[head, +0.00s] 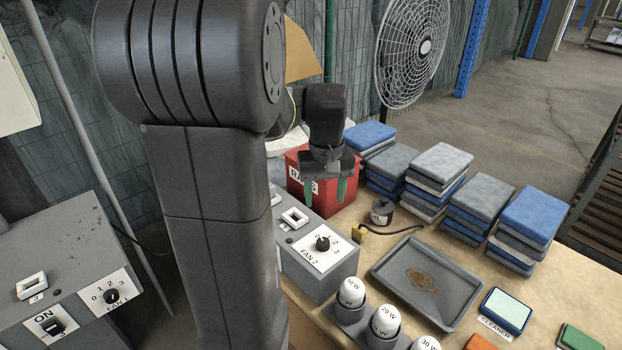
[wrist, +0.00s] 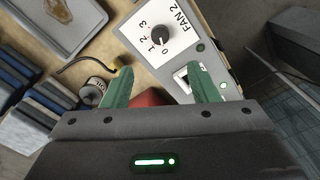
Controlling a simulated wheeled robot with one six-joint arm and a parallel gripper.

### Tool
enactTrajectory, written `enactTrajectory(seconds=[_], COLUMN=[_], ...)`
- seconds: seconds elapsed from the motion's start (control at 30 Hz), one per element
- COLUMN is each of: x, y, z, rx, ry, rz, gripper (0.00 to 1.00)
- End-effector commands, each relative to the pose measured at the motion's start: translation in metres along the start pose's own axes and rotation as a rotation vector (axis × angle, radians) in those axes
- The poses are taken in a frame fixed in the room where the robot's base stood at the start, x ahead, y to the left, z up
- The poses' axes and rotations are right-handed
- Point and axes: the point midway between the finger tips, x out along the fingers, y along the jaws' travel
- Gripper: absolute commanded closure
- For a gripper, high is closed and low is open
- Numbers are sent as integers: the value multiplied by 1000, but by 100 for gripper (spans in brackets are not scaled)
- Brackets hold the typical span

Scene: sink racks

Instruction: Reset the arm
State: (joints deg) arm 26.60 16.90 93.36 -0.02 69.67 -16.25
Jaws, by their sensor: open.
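My gripper (head: 326,190) hangs from my arm above the workbench, in front of the red box labelled RAGS (head: 294,165). Its two green fingers are apart with nothing between them. In the wrist view my gripper (wrist: 148,90) also shows open and empty, with a bit of the red box (wrist: 150,97) behind the fingers. My large dark arm link covers much of the left half of the head view.
A grey FAN 2 control box (head: 345,268) with a knob stands below the gripper. A stained tray (head: 395,285), white-topped cylinders (head: 386,318) and stacks of folded cloths (head: 440,165) cover the bench. A wire fan (head: 412,50) stands behind.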

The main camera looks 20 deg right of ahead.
Motion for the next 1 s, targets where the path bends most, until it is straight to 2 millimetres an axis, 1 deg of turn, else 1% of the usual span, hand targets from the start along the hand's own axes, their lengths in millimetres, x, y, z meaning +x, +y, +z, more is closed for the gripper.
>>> enactTrajectory(seconds=[0.17,0.27,0.43,0.8,0.9,1.0], x=[2,8,34,107,121,132], y=[0,0,0,0,0,0], z=[0,0,1,1,1,1], rx=[0,0,0,1,1,1], ry=[-1,-3,-5,-5,-5,-3], rz=[0,-1,-2,-2,-2,-1], gripper=[46,46,46,46,46,46])
